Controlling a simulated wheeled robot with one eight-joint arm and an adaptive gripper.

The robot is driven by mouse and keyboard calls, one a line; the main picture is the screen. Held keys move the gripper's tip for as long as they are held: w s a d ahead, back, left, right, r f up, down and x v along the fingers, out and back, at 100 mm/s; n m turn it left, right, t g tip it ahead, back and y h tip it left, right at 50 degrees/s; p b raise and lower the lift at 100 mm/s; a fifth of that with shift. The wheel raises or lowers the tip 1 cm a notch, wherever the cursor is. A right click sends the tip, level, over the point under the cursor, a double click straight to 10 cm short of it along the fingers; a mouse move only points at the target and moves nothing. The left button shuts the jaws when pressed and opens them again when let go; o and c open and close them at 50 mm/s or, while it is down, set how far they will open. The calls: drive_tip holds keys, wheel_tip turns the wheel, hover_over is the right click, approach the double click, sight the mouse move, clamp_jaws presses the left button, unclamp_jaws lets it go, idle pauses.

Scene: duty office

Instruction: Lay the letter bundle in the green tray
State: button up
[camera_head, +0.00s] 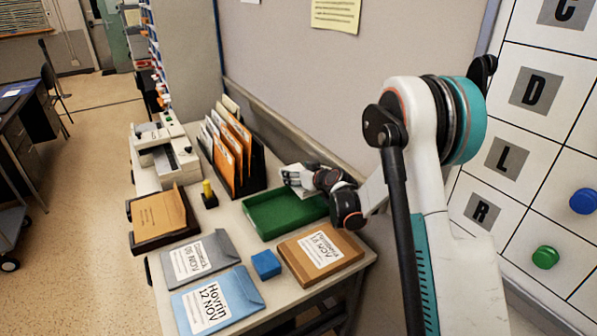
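The green tray (268,222) lies on the pale table, and the part of its floor that shows is bare. My gripper (290,176) is at the tray's far right end, above or just behind its rim. It is small and seen from the side, so I cannot tell whether its fingers are open or shut, or whether the pale patch there is only fingers. No thing is clearly marked as the letter bundle. Flat labelled pieces lie near: a brown packet (296,272), a grey envelope (182,277) and a blue envelope (246,285).
A small blue block (266,264) sits between blue envelope and brown packet. A dark tray (150,243) holds a tan envelope (158,215). A yellow-topped stamp (208,194), a black rack of orange folders (232,150) and a grey machine (163,155) stand behind. A wall borders the right.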

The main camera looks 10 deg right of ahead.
sight(313, 194)
wheel_tip(313, 194, down, 3)
drive_tip(key=shift+f+b, duration=0.2)
drive_tip(key=shift+b, duration=0.65)
drive_tip(key=shift+f, duration=1.6)
drive_tip(key=o, duration=1.2)
drive_tip(key=v, duration=1.2)
